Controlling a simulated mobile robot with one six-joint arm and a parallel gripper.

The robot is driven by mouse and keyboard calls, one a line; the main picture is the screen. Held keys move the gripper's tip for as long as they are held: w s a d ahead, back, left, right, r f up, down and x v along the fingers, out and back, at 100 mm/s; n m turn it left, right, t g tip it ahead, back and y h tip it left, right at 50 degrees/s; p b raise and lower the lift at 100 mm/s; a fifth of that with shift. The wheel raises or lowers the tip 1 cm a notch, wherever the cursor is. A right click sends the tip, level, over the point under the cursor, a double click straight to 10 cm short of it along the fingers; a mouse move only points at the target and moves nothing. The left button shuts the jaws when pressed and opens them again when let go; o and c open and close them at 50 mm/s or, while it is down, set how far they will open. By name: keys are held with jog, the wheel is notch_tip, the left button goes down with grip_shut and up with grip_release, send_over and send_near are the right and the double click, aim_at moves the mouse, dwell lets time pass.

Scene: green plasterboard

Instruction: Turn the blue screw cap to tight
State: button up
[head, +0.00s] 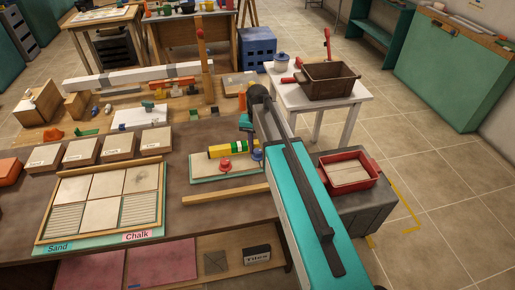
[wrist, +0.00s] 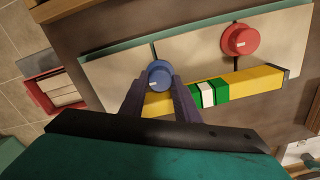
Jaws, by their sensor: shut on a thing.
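The blue screw cap (wrist: 159,73) sits on a pale board (wrist: 118,72) and has a small white mark on its top. My gripper (wrist: 160,84) has its two dark fingers on either side of the blue cap, shut on it. In the head view the blue cap (head: 257,155) shows small beside my arm, partly hidden. A red cap (wrist: 240,40) with a white mark sits on the same board; it also shows in the head view (head: 225,167). How tight the blue cap is cannot be told.
A yellow bar with green and white bands (wrist: 258,79) lies beside both caps, running behind my fingers. A wooden strip (head: 212,194) lies in front of the board. A red tray (head: 368,177) stands right of my arm. Sanding panels in a wooden frame (head: 60,174) lie left.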

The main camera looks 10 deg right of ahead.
aim_at(257, 150)
jog(key=o, duration=1)
jog(key=shift+r, duration=0.2)
jog(key=shift+o, duration=0.2)
jog(key=shift+f, duration=0.1)
notch_tip(257, 150, up, 14)
jog(key=b, duration=0.4)
jog(key=shift+f, duration=0.1)
